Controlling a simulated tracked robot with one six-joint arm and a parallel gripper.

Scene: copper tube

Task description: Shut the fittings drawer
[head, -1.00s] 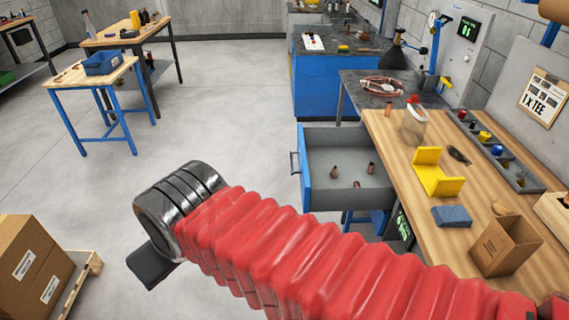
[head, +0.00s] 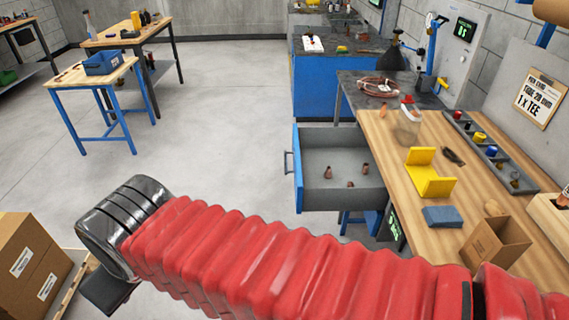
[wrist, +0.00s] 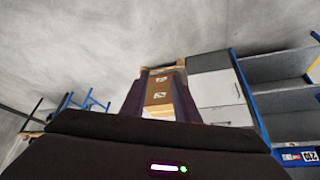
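The fittings drawer (head: 337,205) stands pulled open from the left side of the wooden workbench. Its front is blue with a bar handle (head: 289,163) facing left, and its inside is grey. Several small copper fittings (head: 328,172) stand or lie in it. My gripper (wrist: 158,82) is open and empty in the wrist view, with two dark fingers apart. In the head view its dark end shows at lower left, well left of the drawer and apart from it; its fingertips are hidden there. The drawer is not recognisable in the wrist view.
The workbench (head: 464,205) carries a yellow bracket (head: 428,175), a blue block (head: 442,216), an open cardboard box (head: 495,245) and a parts tray (head: 520,177). Cardboard boxes (head: 28,262) sit on a pallet at lower left. Floor left of the drawer is clear.

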